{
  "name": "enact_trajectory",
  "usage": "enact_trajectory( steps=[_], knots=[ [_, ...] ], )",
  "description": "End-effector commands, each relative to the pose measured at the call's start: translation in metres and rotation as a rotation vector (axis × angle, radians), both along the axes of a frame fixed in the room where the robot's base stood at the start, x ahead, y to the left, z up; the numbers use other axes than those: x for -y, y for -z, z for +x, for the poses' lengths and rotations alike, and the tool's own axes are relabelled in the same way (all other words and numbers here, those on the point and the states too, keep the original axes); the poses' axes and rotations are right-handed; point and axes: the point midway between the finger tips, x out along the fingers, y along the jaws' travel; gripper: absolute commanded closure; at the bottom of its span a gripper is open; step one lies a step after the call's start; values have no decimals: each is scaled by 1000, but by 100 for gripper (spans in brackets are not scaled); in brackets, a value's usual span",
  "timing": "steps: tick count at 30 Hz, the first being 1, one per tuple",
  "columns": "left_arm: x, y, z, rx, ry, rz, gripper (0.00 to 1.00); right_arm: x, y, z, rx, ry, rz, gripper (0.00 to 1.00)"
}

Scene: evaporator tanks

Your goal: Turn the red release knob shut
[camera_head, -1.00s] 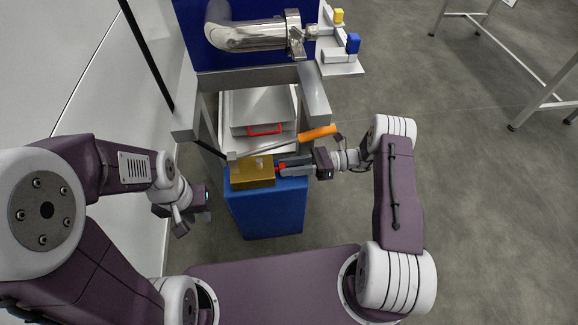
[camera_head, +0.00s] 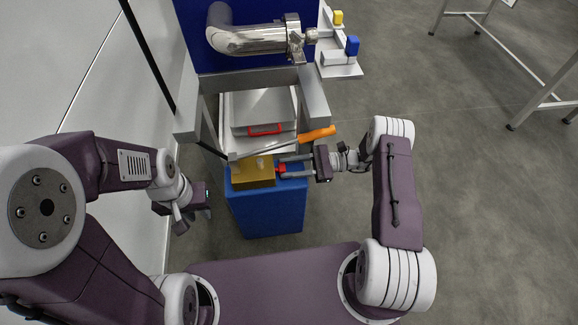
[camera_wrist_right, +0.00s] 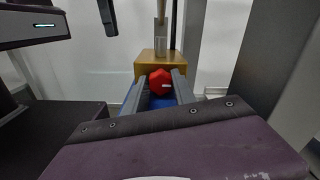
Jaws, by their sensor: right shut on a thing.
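The red release knob (camera_head: 281,168) sits on the right side of a brass-coloured block (camera_head: 252,173) on top of a blue pedestal. It also shows in the right wrist view (camera_wrist_right: 161,82), in front of the block. My right gripper (camera_head: 284,167) comes in from the right, shut on the red knob with one finger on each side. In the wrist view its fingers (camera_wrist_right: 163,88) flank the knob. My left gripper (camera_head: 184,222) hangs at the left, away from the block and pedestal. Its finger gap is too unclear to judge.
A metal tray with a red handle (camera_head: 265,129) lies behind, inside a grey frame. The blue pedestal (camera_head: 268,212) stands below.

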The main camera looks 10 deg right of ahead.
Motion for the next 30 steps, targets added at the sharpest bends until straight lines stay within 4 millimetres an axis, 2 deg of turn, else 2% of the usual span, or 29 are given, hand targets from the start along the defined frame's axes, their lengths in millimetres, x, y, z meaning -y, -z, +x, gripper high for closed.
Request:
enact_trajectory(
  steps=[20, 21, 22, 23, 30],
  knots=[
    [0, -1, 0, 0, 0, 0, 75, 0, 1, 0, 65, 0, -1, 100],
    [0, -1, 0, 0, 0, 0, 75, 0, 1, 0, 65, 0, -1, 60],
    [0, -1, 0, 0, 0, 0, 75, 0, 1, 0, 65, 0, -1, 52],
    [0, -1, 0, 0, 0, 0, 75, 0, 1, 0, 65, 0, -1, 47],
    [0, -1, 0, 0, 0, 0, 75, 0, 0, 0, 65, 0, -1, 47]
  ],
)
